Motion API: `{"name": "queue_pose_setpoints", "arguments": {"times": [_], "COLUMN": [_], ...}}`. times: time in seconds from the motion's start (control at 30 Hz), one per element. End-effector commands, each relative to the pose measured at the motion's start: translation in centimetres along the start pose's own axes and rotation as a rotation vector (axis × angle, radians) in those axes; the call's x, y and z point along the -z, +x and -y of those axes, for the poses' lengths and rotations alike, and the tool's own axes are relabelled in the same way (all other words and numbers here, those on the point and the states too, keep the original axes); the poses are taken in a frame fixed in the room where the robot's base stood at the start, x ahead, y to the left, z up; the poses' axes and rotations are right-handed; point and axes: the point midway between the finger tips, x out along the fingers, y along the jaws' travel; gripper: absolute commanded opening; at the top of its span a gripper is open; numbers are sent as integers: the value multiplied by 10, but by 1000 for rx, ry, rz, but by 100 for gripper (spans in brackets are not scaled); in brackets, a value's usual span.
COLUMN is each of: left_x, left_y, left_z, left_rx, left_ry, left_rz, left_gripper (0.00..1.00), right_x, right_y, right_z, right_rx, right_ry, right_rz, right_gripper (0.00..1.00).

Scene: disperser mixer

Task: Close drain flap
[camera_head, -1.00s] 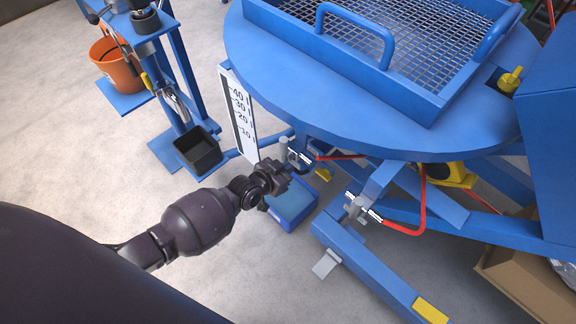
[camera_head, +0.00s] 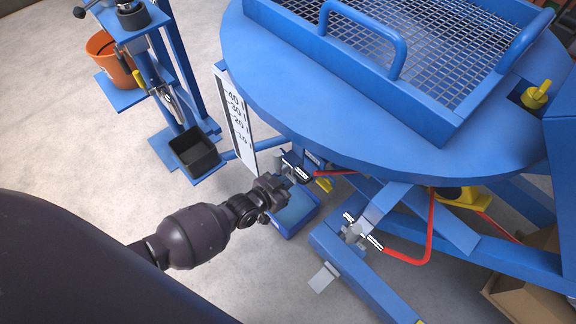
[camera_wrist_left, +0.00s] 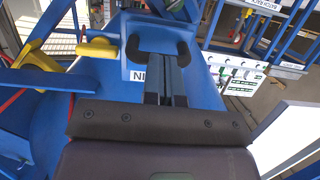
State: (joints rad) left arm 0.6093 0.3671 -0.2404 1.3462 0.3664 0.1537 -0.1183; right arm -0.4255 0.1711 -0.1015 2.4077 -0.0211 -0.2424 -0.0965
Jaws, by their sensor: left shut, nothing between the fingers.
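I cannot clearly make out a drain flap in either view. Yellow parts (camera_wrist_left: 97,47) show left of the fingers there. I cannot tell whether the gripper touches anything. My right gripper is out of view.
A white numbered scale (camera_head: 236,122) stands left of the platform, close above my arm. Red hoses (camera_head: 429,235) and blue legs (camera_head: 362,272) lie to the right. A black bin (camera_head: 195,152) and orange bucket (camera_head: 108,60) stand at the left.

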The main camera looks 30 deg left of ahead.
Motion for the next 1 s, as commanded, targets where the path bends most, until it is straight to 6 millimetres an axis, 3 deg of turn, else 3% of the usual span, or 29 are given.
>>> {"name": "queue_pose_setpoints", "arguments": {"times": [0.27, 1.0], "left_x": [-8, -5], "left_y": [7, 8], "left_z": [0, 0], "left_rx": [0, 0], "left_ry": [0, 1], "left_rz": [0, -2], "left_gripper": [0, 0], "right_x": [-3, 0], "right_y": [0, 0], "right_z": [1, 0], "right_rx": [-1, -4], "right_ry": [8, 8], "right_rz": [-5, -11], "right_gripper": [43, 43]}}
